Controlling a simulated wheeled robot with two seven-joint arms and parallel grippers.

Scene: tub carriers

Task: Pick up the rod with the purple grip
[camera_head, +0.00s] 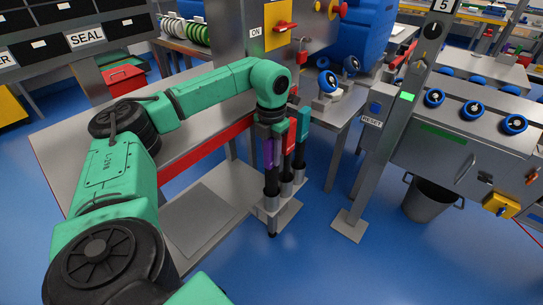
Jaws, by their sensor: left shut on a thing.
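The rod with the purple grip (271,154) stands upright below my left gripper (268,132). The gripper is shut on its upper end, and the fingers partly hide the top. The rod's dark lower part runs down past a grey sleeve to a black tip near the floor plate; I cannot tell whether it still sits in the rack. A rod with a red grip (290,138) and a rod with a teal grip (303,123) stand close behind it to the right, in the rack (289,212). My right gripper is not in view.
A grey bench (75,150) lies left, with a low grey platform (205,215) below. A grey bucket (428,200) stands farther right. Blue floor is open in front.

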